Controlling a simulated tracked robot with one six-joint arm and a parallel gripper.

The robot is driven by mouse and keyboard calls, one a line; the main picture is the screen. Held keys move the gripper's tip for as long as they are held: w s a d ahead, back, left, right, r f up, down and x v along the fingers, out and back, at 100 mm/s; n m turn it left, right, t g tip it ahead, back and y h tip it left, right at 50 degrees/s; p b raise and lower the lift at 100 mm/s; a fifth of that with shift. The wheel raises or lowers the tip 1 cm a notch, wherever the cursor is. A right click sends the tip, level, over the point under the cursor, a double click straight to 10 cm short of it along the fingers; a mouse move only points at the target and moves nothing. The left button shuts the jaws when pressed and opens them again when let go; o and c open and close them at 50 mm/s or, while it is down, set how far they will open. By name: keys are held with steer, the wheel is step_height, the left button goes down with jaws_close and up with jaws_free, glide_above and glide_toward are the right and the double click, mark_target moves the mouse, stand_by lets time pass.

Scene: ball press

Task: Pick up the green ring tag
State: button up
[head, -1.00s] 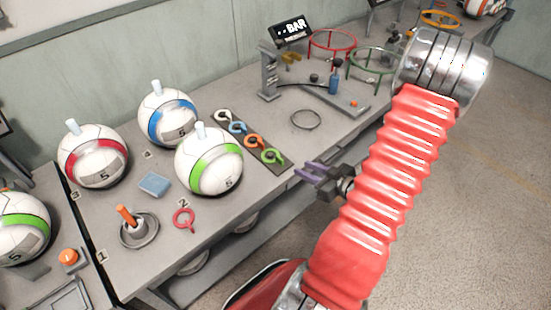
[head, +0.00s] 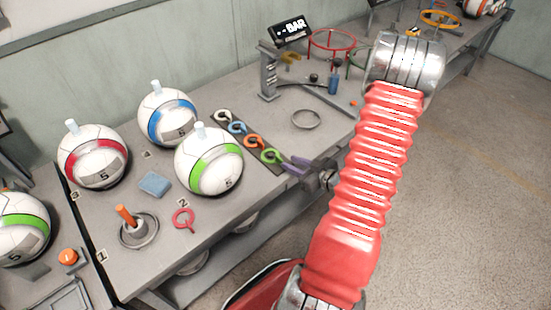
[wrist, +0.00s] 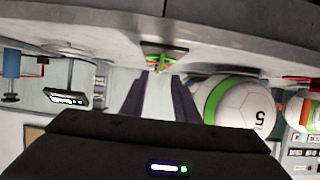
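The green ring tag (head: 270,156) lies at the near end of a dark strip on the bench, close to the front edge. Orange, blue and white ring tags lie in a row behind it. My gripper (head: 297,164) is just right of the green tag in the head view, apart from it as far as I can tell. In the wrist view, which is upside down, the green tag (wrist: 165,57) shows beyond the tips of my two purple fingers (wrist: 158,85). The fingers are apart with nothing between them, so the gripper is open.
A white ball with a green band (head: 209,161) stands just left of the tag strip. Balls with blue (head: 168,116) and red (head: 92,156) bands stand farther left. A thin grey ring (head: 306,119) lies behind. A red ring tag (head: 183,219) lies near the front edge.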

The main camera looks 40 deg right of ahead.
mark_target(280, 158)
steer(key=shift+x, duration=1)
steer(key=shift+f, duration=0.1)
steer(key=shift+x, duration=2.55)
steer(key=shift+s+f, duration=0.1)
steer(key=shift+f, duration=0.05)
steer(key=shift+c, duration=0.3)
jaws_close()
